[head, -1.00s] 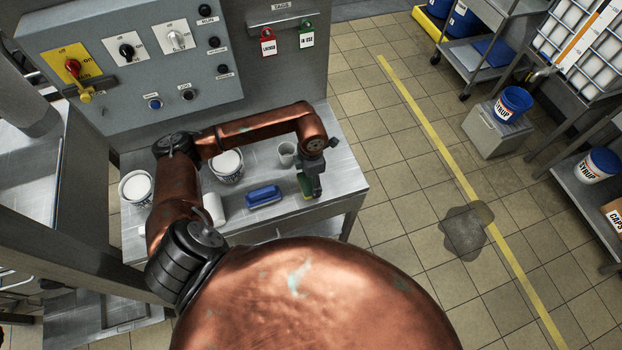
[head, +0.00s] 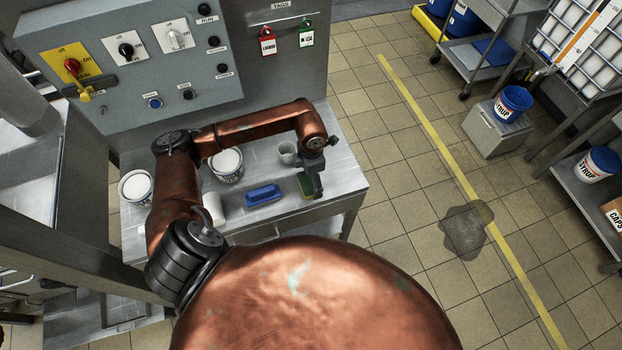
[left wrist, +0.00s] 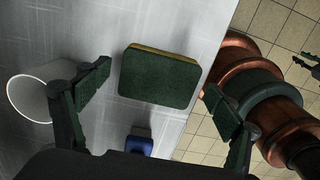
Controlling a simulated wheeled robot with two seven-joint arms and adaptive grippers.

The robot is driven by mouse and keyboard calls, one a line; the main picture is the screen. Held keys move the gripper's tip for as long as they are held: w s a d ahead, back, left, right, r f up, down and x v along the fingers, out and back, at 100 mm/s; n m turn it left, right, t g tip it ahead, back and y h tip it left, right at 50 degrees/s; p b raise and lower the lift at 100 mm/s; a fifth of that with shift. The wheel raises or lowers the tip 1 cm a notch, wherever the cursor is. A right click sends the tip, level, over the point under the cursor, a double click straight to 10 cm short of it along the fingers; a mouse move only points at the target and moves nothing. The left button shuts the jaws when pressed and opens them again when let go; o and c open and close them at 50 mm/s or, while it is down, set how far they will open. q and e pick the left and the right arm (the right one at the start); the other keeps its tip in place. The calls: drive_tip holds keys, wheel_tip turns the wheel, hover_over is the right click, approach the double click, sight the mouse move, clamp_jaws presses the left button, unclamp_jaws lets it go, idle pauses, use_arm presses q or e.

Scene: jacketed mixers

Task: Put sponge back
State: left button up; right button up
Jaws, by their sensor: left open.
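The sponge (left wrist: 160,76), dark green with a yellow layer, lies on the steel table near its right end. In the head view the sponge (head: 305,187) is partly hidden by my left gripper (head: 316,185). In the left wrist view my left gripper (left wrist: 160,98) is open, one finger on each side of the sponge in the picture, with clear gaps to it. Nothing is held. Dark finger-like shapes at the right edge of that view may be my right gripper, but I cannot tell its state.
A blue-handled brush (head: 263,195) lies left of the sponge. A grey cup (head: 287,153) stands behind it, and white tubs (head: 227,166) stand further left. The steel table (head: 345,178) ends just right of the sponge. A control panel (head: 130,60) rises behind.

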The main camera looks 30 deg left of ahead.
sight(311, 181)
use_arm(q)
wheel_tip(311, 181, up, 12)
drive_tip(key=b, duration=0.1)
drive_tip(key=shift+f, duration=0.2)
drive_tip(key=shift+d, duration=0.1)
